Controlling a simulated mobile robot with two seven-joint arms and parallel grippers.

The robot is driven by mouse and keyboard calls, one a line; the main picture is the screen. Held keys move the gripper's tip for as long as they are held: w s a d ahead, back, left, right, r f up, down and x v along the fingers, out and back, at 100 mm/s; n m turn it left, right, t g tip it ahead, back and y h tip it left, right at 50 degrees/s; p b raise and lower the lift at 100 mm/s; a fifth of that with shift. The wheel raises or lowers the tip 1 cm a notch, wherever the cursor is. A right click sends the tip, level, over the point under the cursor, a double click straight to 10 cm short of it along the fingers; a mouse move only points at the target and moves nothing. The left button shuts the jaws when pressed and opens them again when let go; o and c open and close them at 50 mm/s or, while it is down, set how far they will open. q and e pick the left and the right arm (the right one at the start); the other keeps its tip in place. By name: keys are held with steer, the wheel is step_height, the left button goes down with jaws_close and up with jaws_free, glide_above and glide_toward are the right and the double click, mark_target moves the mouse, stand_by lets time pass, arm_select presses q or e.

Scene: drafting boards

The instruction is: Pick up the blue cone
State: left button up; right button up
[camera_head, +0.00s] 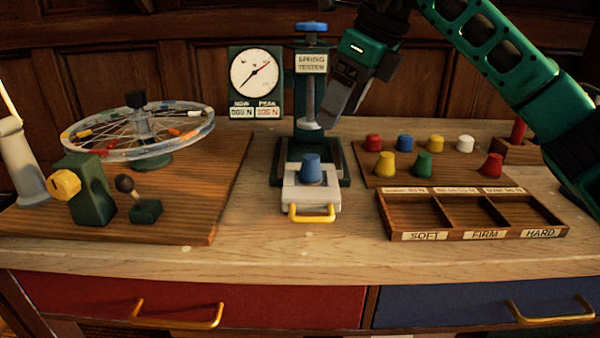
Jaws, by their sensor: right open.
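A blue cone (311,168) with a flat top stands upright on the pale sliding plate (298,196) of the spring tester (311,62). A second, smaller-looking blue cone (405,142) stands in the back row of a wooden board (452,166) to the right. My right gripper (332,115) comes down from the upper right, beside the tester's column. It is open and empty, above and slightly right of the cone on the plate, apart from it. My left gripper is not in view.
Several red, yellow, green and white cones stand on the board. A three-compartment tray (408,218) labelled SOFT, FIRM, HARD is empty in front. A spoked wheel (138,132) and a dark green block (86,187) stand left. The table front is clear.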

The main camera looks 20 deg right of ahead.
mark_target(312, 156)
steer(key=b+x, duration=0.1)
steer(key=x, duration=0.4)
steer(key=shift+f, duration=0.15)
steer(key=shift+w+a+f, duration=0.2)
steer(key=shift+a+f, duration=0.15)
steer(key=shift+f, duration=0.3)
steer(key=x, duration=0.1)
steer(key=b+x, duration=0.1)
steer(key=x, duration=0.2)
steer(key=shift+w+a+f, duration=0.15)
steer(key=shift+a, duration=0.2)
steer(key=shift+f, duration=0.15)
steer(key=c, duration=1.1)
steer(key=shift+c, duration=0.3)
steer(key=shift+r, duration=0.2)
